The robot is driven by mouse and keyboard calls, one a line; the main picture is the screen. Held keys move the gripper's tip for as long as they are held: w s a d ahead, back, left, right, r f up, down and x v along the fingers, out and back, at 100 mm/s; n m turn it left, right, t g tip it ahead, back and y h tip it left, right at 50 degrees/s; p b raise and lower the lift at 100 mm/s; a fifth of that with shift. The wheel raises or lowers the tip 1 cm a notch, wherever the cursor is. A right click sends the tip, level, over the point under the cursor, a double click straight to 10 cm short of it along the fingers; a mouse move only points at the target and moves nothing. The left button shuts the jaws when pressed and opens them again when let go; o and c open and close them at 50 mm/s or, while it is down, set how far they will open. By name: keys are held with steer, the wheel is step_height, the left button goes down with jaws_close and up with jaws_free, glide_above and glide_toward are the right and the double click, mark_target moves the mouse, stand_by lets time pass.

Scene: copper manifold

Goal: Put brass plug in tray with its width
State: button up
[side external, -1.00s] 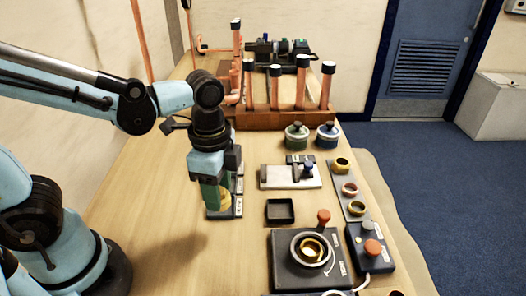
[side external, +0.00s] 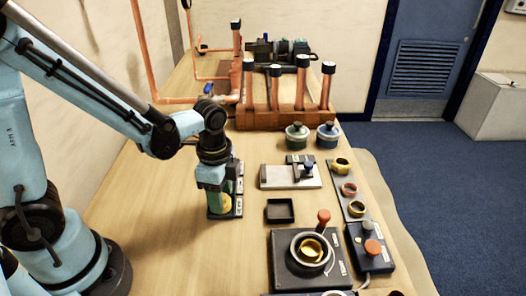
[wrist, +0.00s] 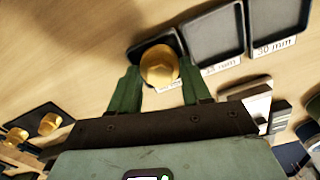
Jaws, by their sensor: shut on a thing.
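The brass plug (wrist: 159,65), with a hex-shaped top, is between the green fingers of my gripper (wrist: 162,92) in the wrist view. My gripper is shut on it. The plug is over the leftmost visible dark tray (wrist: 142,50) of a row; I cannot tell if it touches the tray floor. The middle tray (wrist: 213,36) and right tray (wrist: 280,22) look empty. The right label reads like 30 mm; the middle one is partly hidden and the left one is hidden. In the side view, my gripper (side external: 214,205) points down at the tray row (side external: 239,190).
A small black tray (side external: 280,211) and a measuring fixture (side external: 290,176) stand to the right. A round dark fixture (side external: 309,258) stands in front. Bare bench lies left of my gripper.

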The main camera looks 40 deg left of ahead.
steer(key=shift+f, duration=0.15)
steer(key=o, duration=1.2)
steer(key=shift+s+a+r+n+t, duration=0.15)
steer(key=shift+a+r+n+t, duration=0.4)
steer(key=shift+r+n+t, duration=1.1)
steer(key=shift+s+a+r+n+t, duration=0.1)
steer(key=shift+a+r+n+t, duration=0.55)
steer(key=shift+r+n, duration=1.75)
steer(key=shift+s+a+r+n+t, duration=0.15)
steer(key=shift+a+r+n+t, duration=0.25)
steer(key=shift+r+n+t, duration=1.25)
steer(key=shift+r+n+g, duration=0.3)
steer(key=shift+r+g, duration=0.05)
steer(key=shift+r, duration=0.05)
